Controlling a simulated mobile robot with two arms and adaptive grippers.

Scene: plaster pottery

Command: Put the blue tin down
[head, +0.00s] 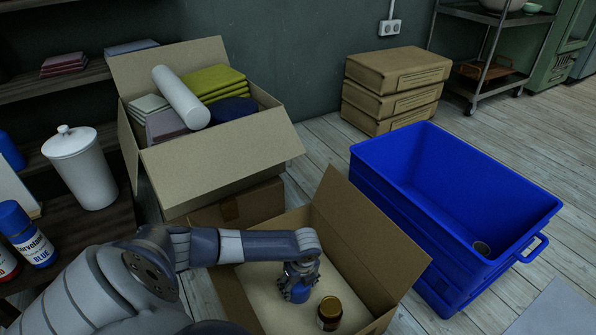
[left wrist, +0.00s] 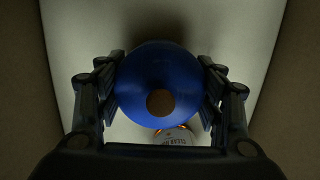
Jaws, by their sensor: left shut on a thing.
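The blue tin (head: 299,292) is inside the open cardboard box (head: 365,246), over its pale bottom. My left gripper (head: 300,276) reaches down into this box and is shut on the tin. In the left wrist view the round blue end of the tin (left wrist: 140,85) fills the space between the fingers of the gripper (left wrist: 161,85). I cannot tell whether the tin touches the box bottom. My right gripper is not in view.
A brown jar with a gold lid (head: 329,312) stands in the box close beside the tin. A blue crate (head: 455,170) is to the right. A fuller cardboard box (head: 225,155) stands behind. A shelf (head: 95,225) with a white canister (head: 80,165) is at left.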

